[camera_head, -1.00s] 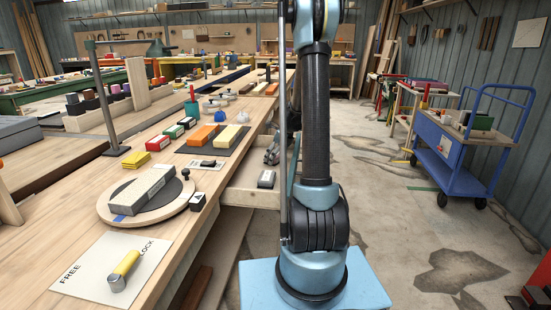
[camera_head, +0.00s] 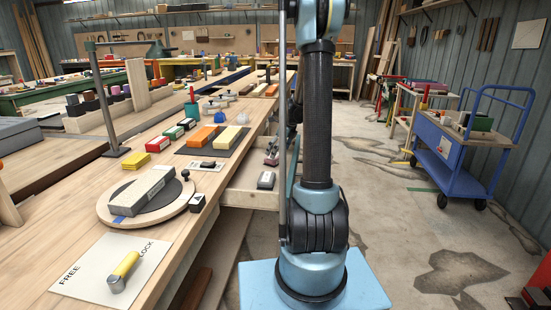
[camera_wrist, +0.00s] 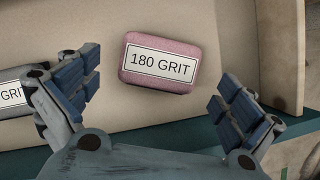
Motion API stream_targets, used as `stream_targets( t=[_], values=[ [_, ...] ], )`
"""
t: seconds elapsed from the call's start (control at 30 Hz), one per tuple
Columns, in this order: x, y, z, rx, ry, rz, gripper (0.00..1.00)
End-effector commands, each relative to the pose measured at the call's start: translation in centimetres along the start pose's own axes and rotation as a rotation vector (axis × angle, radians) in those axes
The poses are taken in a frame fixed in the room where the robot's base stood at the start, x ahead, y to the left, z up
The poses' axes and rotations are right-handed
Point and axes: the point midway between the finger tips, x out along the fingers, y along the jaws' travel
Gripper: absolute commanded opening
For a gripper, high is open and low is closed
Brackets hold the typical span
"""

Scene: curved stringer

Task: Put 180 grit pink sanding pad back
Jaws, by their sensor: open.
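The pink sanding pad (camera_wrist: 160,62), labelled 180 GRIT, lies label up on a pale drawer floor in the wrist view. In the head view a small pinkish patch (camera_head: 271,161) shows in the open drawer (camera_head: 240,199), just below my gripper. My gripper (camera_wrist: 158,88) is open, with one blue-padded finger to each side of the pad's near edge. Both fingers appear clear of the pad. A grey pad (camera_wrist: 12,95) lies left of it, its label cut off to "GRI"; a grey pad (camera_head: 266,180) also shows in the drawer in the head view.
A wooden drawer wall (camera_wrist: 282,50) stands right of the pad. The workbench (camera_head: 60,225) holds a round turntable (camera_head: 108,215), a dark mat (camera_head: 236,146) with coloured blocks, and a small dark item (camera_head: 208,164) on a white card. A blue cart (camera_head: 455,165) stands at right.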

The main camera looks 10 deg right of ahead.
Motion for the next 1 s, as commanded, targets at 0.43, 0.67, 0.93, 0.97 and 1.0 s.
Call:
stream_targets(
  t=[0.43,0.67,0.93,0.97,1.0],
  values=[
    [-6.8,-0.1,-0.1,0.003,-0.001,-0.001,1.00],
    [-8.1,0.3,-0.2,-0.017,0.002,-0.002,1.00],
    [-10.9,5.8,-1.8,-0.306,0.041,-0.007,1.00],
    [-11.2,6.6,-2.1,-0.352,0.047,-0.007,1.00],
    [-11.7,7.7,-2.5,-0.412,0.055,-0.007,1.00]
  ],
)
